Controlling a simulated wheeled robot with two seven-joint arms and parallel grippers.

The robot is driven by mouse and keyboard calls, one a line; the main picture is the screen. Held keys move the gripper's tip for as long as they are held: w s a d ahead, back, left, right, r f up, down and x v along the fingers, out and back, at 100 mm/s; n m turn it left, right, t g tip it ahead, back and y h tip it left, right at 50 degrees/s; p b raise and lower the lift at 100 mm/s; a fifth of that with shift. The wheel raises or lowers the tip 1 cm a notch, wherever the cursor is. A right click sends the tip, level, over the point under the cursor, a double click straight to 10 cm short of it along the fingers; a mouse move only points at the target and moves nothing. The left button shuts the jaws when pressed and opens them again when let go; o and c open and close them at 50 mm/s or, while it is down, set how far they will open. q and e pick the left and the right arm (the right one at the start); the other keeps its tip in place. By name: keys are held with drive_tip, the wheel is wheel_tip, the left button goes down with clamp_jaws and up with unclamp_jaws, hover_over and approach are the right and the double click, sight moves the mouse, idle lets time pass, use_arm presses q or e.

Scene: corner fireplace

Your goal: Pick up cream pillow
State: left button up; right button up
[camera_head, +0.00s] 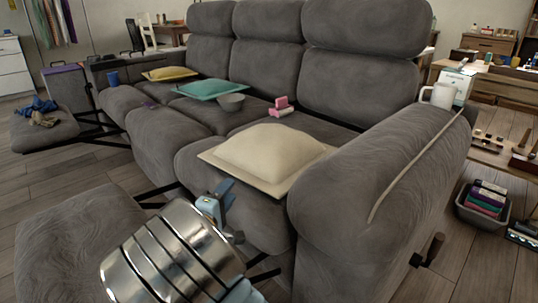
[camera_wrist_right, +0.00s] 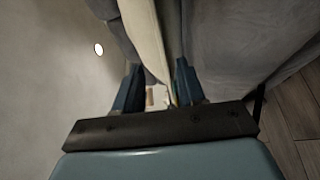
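The cream pillow (camera_head: 268,150) lies flat on the nearest seat of the grey sofa, beside the big armrest. My right gripper (camera_head: 222,194) is in front of the seat, close to the pillow's front left edge. In the right wrist view, the right gripper (camera_wrist_right: 157,76) has its two blue fingers apart. The cream pillow (camera_wrist_right: 147,35) shows edge-on beyond and in line with the gap between them; whether it touches a finger I cannot tell. My left gripper is not in view.
A raised footrest (camera_head: 75,235) is at lower left.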

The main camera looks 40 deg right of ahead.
sight(240, 178)
drive_tip(key=b+x, duration=0.1)
drive_tip(key=x, duration=0.7)
drive_tip(key=shift+s+d+f, duration=0.1)
drive_tip(key=shift+d+f, duration=0.05)
drive_tip(key=shift+d, duration=0.05)
clamp_jaws()
